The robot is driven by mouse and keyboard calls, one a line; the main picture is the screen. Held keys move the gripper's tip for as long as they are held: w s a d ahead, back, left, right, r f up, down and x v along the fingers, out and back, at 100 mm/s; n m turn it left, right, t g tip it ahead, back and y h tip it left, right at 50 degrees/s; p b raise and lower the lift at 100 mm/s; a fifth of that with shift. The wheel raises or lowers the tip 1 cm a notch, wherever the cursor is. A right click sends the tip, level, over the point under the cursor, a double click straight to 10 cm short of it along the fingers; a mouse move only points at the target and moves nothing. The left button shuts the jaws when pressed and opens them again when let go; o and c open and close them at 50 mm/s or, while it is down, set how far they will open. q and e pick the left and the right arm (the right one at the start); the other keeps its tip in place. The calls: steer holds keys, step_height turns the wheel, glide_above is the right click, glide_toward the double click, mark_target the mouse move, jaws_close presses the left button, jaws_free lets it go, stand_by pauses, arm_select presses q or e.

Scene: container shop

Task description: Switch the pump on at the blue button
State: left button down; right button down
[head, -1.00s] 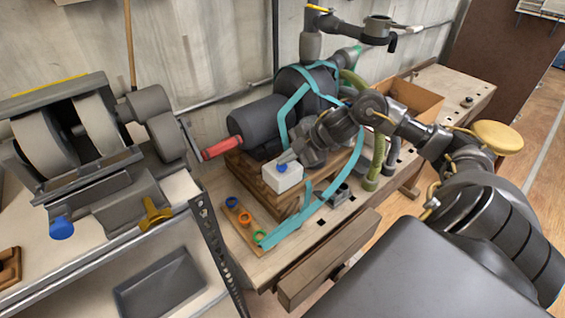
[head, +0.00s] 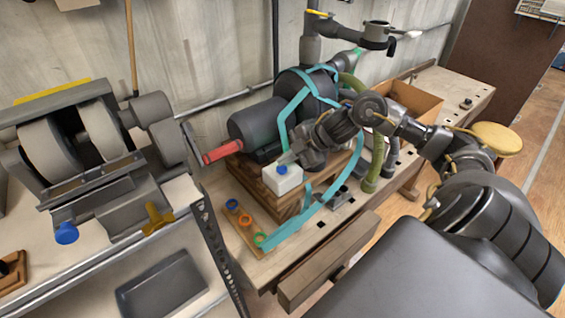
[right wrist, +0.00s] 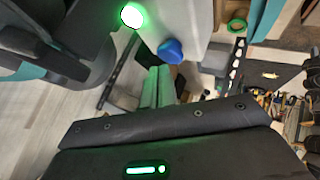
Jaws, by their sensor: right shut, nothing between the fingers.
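In the right wrist view the blue button (right wrist: 170,50) stands just beyond my fingertips, with a small gap apparent. A round lamp (right wrist: 131,15) glows bright green next to it, and green light falls on my fingers. My right gripper (head: 285,158) is shut and empty, close behind the button; its fingers also show in the right wrist view (right wrist: 160,72). My left gripper is not in view.
A board with blue, orange and green rings (head: 245,221) lies in front of the white box. A red handle (head: 222,152) juts out left of the pump. A bench grinder (head: 95,140) stands at the left. A wooden crate (head: 415,100) is behind my right arm.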

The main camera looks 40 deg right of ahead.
mark_target(286, 168)
steer(key=shift+r, duration=0.1)
step_height(286, 168, up, 6)
steer(key=p, duration=0.6)
stand_by(0.4)
